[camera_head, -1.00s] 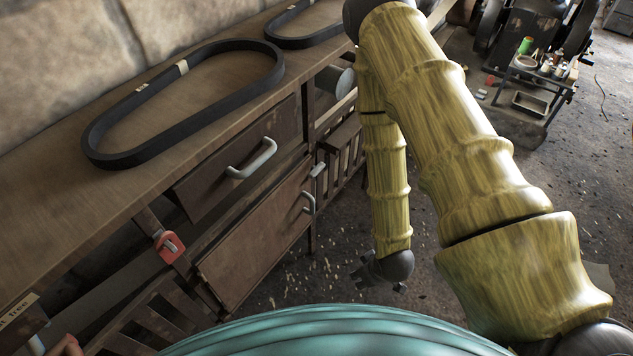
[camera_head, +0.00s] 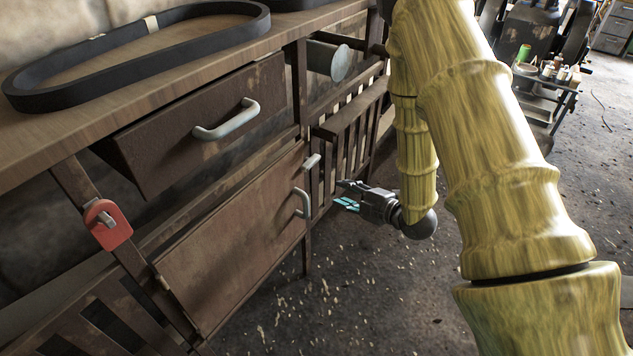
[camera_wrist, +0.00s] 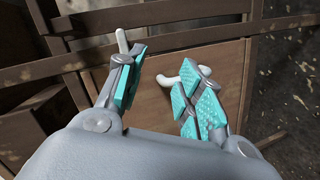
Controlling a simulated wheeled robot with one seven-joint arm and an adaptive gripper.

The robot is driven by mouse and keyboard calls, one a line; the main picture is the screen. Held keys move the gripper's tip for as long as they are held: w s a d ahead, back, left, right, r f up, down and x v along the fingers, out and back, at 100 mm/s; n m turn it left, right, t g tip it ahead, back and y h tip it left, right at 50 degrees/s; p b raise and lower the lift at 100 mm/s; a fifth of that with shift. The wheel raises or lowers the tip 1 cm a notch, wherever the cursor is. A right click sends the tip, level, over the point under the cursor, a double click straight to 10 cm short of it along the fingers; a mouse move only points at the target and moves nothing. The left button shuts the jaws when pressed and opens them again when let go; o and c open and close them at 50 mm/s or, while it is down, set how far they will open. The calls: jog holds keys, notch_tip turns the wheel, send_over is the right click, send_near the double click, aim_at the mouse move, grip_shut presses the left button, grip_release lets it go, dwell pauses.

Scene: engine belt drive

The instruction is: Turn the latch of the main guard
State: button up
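The main guard looks to be the rusty brown panel (camera_head: 235,245) low on the bench front, with a pale bar handle (camera_head: 303,203) at its right edge. A small pale lever, seemingly its latch (camera_head: 312,161), sits just above the panel's upper right corner. My gripper (camera_head: 347,196) is right of the handle and below the latch, pointing left, apart from both. In the wrist view my gripper (camera_wrist: 168,66) is open with teal pads and nothing held. There the latch (camera_wrist: 122,40) stands beyond the left finger, and the handle (camera_wrist: 168,79) shows between the fingers, partly hidden by the right one.
A drawer (camera_head: 190,125) with a grey handle (camera_head: 226,119) juts out above the panel. A red block with a grey lever (camera_head: 107,224) is on the left post. A grey cylinder (camera_head: 328,60) and slatted rails (camera_head: 350,115) lie right. The floor (camera_head: 390,290) in front is clear.

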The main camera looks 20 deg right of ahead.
aim_at(314, 164)
jog(key=w+a+r+n+y+b, duration=0.1)
jog(key=w+n+b, duration=0.1)
jog(key=w, duration=0.1)
jog(key=w+a+n+y+b, duration=0.1)
jog(key=w+a+n+b, duration=0.1)
jog(key=w+b, duration=0.1)
jog(key=w+a+r+n+t+y+b, duration=0.1)
jog(key=w+a+n+y+b, duration=0.1)
jog(key=w, duration=0.3)
jog(key=shift+a+r+n+b, duration=0.15)
jog(key=shift+r+n+b, duration=0.2)
jog(key=shift+b, duration=0.1)
grip_shut()
